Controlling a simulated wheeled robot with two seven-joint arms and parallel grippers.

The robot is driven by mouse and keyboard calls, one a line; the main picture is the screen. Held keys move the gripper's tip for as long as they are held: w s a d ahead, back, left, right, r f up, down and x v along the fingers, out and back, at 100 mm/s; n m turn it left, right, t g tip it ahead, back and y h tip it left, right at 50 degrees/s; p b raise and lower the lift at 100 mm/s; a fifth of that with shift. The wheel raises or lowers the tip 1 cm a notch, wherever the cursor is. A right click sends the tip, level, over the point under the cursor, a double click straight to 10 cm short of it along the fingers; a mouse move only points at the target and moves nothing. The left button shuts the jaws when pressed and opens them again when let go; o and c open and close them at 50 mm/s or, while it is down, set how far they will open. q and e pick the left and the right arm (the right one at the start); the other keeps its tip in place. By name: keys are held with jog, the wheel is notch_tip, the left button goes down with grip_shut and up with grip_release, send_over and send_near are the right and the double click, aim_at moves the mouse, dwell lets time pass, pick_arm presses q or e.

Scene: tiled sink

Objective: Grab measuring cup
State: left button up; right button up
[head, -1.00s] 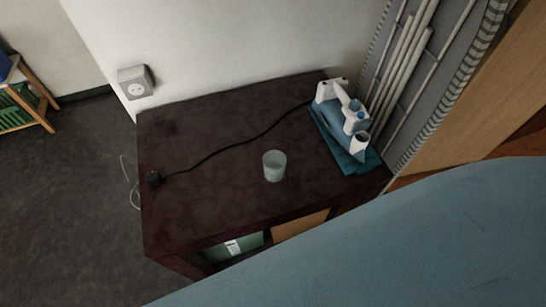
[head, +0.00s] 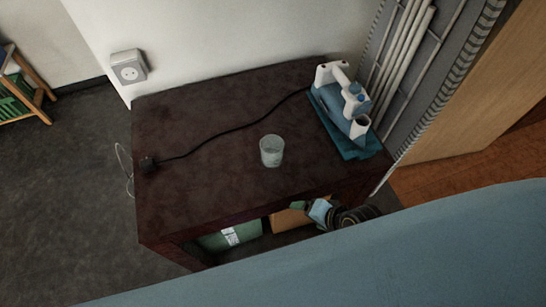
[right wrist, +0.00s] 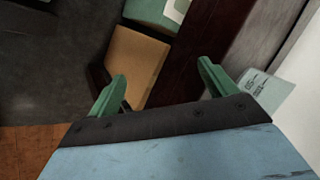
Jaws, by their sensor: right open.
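The measuring cup (head: 271,151) is a small clear cup, upright on the dark brown table in the head view. It stands near the middle of the tabletop. My right gripper (right wrist: 161,72) is open and empty in the right wrist view, with its two green fingers spread wide. In the head view my right gripper (head: 312,209) is at the table's front edge, below and to the right of the cup and apart from it. My left gripper is not in view.
The table (head: 200,190) carries a blue and white iron (head: 346,100) on a teal cloth at right. A black cord (head: 215,141) runs behind the cup. A green box (head: 228,236) and a cardboard box (right wrist: 135,65) sit under the tabletop. The tabletop's front left is clear.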

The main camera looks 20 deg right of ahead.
notch_tip(320, 180, up, 7)
jog(key=w+a+m+t+y, duration=0.1)
jog(key=w+a+m+y, duration=0.1)
jog(key=m, duration=0.1)
jog(key=m+t, duration=0.5)
jog(key=m, duration=1.2)
send_near(281, 158)
jog(key=shift+s+a+y+b, duration=0.2)
jog(key=shift+y+b, duration=0.1)
jog(key=shift+b, duration=0.05)
jog(key=shift+w+d+m, duration=0.15)
jog(key=shift+w+m, duration=0.05)
jog(key=shift+m, duration=0.3)
jog(key=shift+w+f, duration=0.2)
jog(key=shift+w, duration=0.15)
jog(key=b+x, duration=0.1)
jog(key=x, duration=0.5)
jog(key=shift+f, duration=0.1)
jog(key=shift+b+x, duration=0.4)
jog(key=shift+x, duration=0.6)
jog(key=b+x, duration=0.1)
jog(key=x, duration=0.3)
jog(key=shift+w+a, duration=0.25)
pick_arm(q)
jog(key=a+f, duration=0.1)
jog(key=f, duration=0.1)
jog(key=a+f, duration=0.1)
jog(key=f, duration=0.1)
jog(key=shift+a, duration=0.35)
